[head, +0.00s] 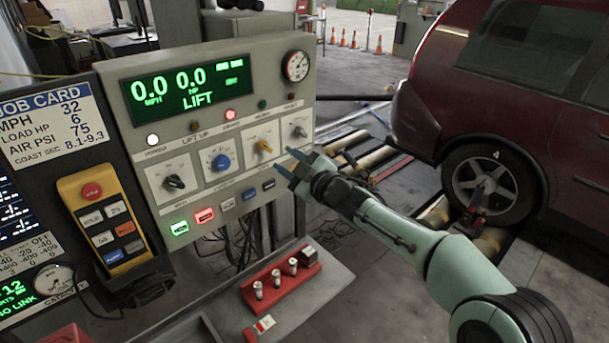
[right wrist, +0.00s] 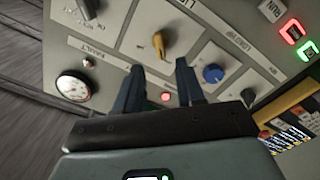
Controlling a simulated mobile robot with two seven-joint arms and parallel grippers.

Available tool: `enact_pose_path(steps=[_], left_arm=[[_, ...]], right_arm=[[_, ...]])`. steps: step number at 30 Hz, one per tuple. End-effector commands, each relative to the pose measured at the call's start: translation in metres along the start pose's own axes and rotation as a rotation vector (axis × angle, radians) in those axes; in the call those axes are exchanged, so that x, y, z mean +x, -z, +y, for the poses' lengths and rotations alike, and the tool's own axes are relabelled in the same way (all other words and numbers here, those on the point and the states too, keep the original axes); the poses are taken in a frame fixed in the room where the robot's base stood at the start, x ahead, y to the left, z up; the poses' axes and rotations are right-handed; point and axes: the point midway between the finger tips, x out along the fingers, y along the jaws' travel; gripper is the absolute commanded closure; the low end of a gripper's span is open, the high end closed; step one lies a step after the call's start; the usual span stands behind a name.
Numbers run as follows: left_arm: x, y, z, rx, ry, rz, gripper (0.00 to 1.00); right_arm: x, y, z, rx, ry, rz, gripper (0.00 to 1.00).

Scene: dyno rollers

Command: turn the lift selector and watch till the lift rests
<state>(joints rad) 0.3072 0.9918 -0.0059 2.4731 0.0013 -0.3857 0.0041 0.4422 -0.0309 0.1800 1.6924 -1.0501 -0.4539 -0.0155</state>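The control panel (head: 222,110) has a green display reading 0.0 MPH, 0.0 HP and LIFT. Its knobs include a yellow one (head: 264,146), a blue one (head: 221,162) and a black one (head: 174,181); I cannot read which label marks the lift selector. My right gripper (head: 287,162) is open and empty, just right of and below the yellow knob. In the right wrist view, the yellow knob (right wrist: 158,44) lies beyond the gap between the open fingertips (right wrist: 159,72), apart from them. My left gripper is out of view.
A dark red car (head: 480,90) stands at the right, its wheel (head: 492,184) by the rollers (head: 436,213). A yellow pendant (head: 105,218) hangs left of the panel. A red holder (head: 280,281) with small cylinders sits on the shelf below. A gauge (head: 296,66) is at the panel's upper right.

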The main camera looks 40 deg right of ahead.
Motion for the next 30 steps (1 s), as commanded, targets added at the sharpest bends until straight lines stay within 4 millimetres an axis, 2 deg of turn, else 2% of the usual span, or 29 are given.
enact_pose_path(steps=[3,10,15,30], left_arm=[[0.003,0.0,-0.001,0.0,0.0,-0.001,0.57],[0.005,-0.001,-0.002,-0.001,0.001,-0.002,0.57],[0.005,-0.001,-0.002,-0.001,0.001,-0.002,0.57],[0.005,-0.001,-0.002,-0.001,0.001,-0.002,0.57]], right_arm=[[-0.027,0.0,0.0,-0.003,-0.001,-0.001,0.62],[-0.058,0.0,0.0,-0.002,0.0,0.001,0.62],[-0.065,0.0,0.0,0.0,0.0,0.0,0.62],[-0.065,0.0,0.0,-0.001,0.001,0.0,0.62]])
